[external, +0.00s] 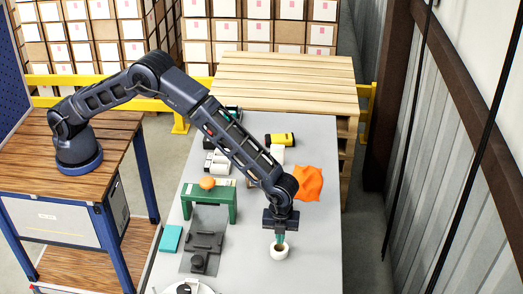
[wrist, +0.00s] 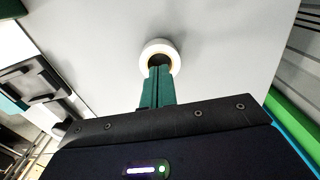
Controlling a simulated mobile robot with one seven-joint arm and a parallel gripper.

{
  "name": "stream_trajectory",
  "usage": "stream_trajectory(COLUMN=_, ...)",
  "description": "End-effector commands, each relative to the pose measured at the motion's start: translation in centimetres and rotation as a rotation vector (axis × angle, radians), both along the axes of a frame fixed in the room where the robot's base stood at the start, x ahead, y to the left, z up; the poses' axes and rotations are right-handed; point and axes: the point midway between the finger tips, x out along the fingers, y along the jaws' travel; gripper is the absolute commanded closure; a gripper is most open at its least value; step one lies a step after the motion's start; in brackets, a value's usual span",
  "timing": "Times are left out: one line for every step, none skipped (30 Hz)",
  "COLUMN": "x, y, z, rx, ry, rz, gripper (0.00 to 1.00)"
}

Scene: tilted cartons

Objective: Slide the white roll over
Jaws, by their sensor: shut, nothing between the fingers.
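The white roll (external: 279,251) sits on the grey table, right of the dark fixture. It also shows in the wrist view (wrist: 161,47) as a white ring with a dark centre. My gripper (external: 279,240) points down with its green fingers shut and empty. In the wrist view the fingertips (wrist: 158,70) overlap the near part of the roll's opening. They appear to be at or inside the hole; I cannot tell how deep or whether they touch the wall.
A dark fixture (external: 203,243) and a teal box (external: 171,238) lie to the left. A green stand (external: 208,203) with an orange item (external: 207,183) on top is behind them. An orange cloth (external: 308,183) lies behind the gripper. The table right of the roll is clear up to its edge.

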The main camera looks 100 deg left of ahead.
Motion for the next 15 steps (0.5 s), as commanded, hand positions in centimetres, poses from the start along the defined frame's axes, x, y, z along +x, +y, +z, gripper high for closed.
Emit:
stream_trajectory(x=0.0, y=0.0, z=-1.0, rx=0.001, ry=0.002, rz=0.000, gripper=1.00)
stream_trajectory(x=0.0, y=0.0, z=-1.4, rx=0.002, ry=0.002, rz=0.000, gripper=1.00)
stream_trajectory(x=0.0, y=0.0, z=-2.0, rx=0.002, ry=0.002, rz=0.000, gripper=1.00)
stream_trajectory(x=0.0, y=0.0, z=-2.4, rx=0.001, ry=0.001, rz=0.000, gripper=1.00)
stream_trajectory(x=0.0, y=0.0, z=-2.7, rx=0.001, ry=0.001, rz=0.000, gripper=1.00)
stream_trajectory(x=0.0, y=0.0, z=-3.2, rx=0.001, ry=0.001, rz=0.000, gripper=1.00)
stream_trajectory(x=0.0, y=0.0, z=-3.5, rx=0.001, ry=0.001, rz=0.000, gripper=1.00)
stream_trajectory(x=0.0, y=0.0, z=-3.7, rx=0.001, ry=0.001, rz=0.000, gripper=1.00)
stream_trajectory(x=0.0, y=0.0, z=-4.0, rx=0.001, ry=0.001, rz=0.000, gripper=1.00)
stream_trajectory(x=0.0, y=0.0, z=-4.1, rx=0.000, ry=0.001, rz=-0.001, gripper=1.00)
stream_trajectory(x=0.0, y=0.0, z=-4.3, rx=0.000, ry=0.000, rz=-0.001, gripper=1.00)
stream_trajectory(x=0.0, y=0.0, z=-4.4, rx=0.000, ry=0.000, rz=-0.001, gripper=1.00)
stream_trajectory(x=0.0, y=0.0, z=-4.5, rx=0.000, ry=0.000, rz=-0.001, gripper=1.00)
stream_trajectory(x=0.0, y=0.0, z=-4.5, rx=0.000, ry=0.000, rz=-0.001, gripper=1.00)
stream_trajectory(x=0.0, y=0.0, z=-4.6, rx=0.000, ry=0.000, rz=-0.001, gripper=1.00)
